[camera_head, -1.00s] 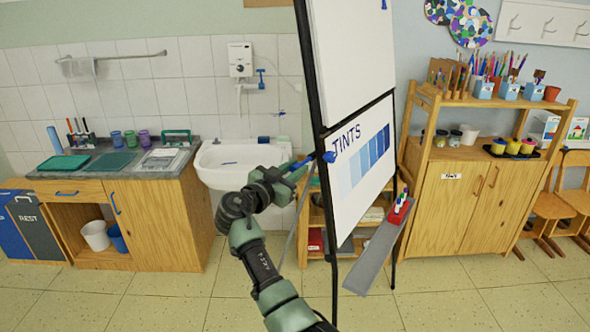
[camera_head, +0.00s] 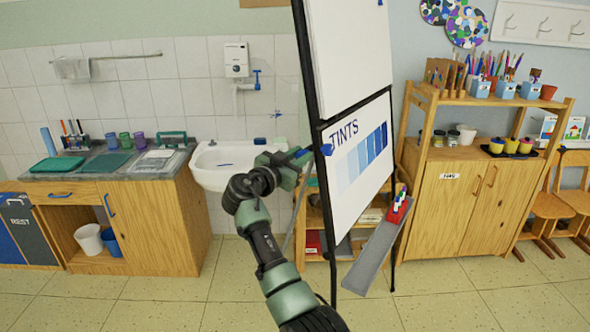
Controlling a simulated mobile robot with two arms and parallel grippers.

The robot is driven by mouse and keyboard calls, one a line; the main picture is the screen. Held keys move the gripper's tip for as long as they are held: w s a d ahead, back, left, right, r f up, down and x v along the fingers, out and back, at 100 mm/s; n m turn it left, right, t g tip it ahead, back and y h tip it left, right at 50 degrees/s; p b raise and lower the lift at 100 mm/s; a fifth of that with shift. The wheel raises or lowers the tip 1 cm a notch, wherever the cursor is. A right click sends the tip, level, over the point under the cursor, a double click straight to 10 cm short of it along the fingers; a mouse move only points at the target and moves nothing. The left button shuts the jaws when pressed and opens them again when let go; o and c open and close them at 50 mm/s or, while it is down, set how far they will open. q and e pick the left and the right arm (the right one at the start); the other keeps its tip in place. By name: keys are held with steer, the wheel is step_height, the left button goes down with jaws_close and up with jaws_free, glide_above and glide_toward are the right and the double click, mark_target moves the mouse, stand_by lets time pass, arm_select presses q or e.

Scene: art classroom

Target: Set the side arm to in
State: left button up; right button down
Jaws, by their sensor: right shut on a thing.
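The flipchart easel (camera_head: 357,165) stands in the middle, with a TINTS chart of blue shades on its lower board. A blue knob (camera_head: 327,149) sits on its near left edge. My right gripper (camera_head: 301,157) is at this edge, shut on the small blue-ended side arm (camera_head: 303,153) just left of the knob. The fingers and wrist hide most of the side arm, so its exact angle cannot be told. My left gripper is not in view.
A grey tray (camera_head: 375,255) with a red marker holder (camera_head: 398,208) juts out below the board. A white sink (camera_head: 222,180) is behind my right wrist. A wooden cabinet (camera_head: 460,205) stands to the right. The floor in front is clear.

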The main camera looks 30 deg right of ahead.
steer(key=shift+r, duration=0.15)
steer(key=c, duration=1.3)
jaws_free()
steer(key=shift+d, duration=0.1)
steer(key=shift+o, duration=0.2)
steer(key=shift+d, duration=0.15)
steer(key=shift+s+a+f, duration=0.15)
steer(key=shift+a+f, duration=0.1)
steer(key=shift+a, duration=0.3)
steer(key=b+v, duration=0.3)
steer(key=v, duration=0.3)
steer(key=shift+s+a+r, duration=0.1)
steer(key=shift+s+a, duration=0.1)
steer(key=shift+a, duration=0.15)
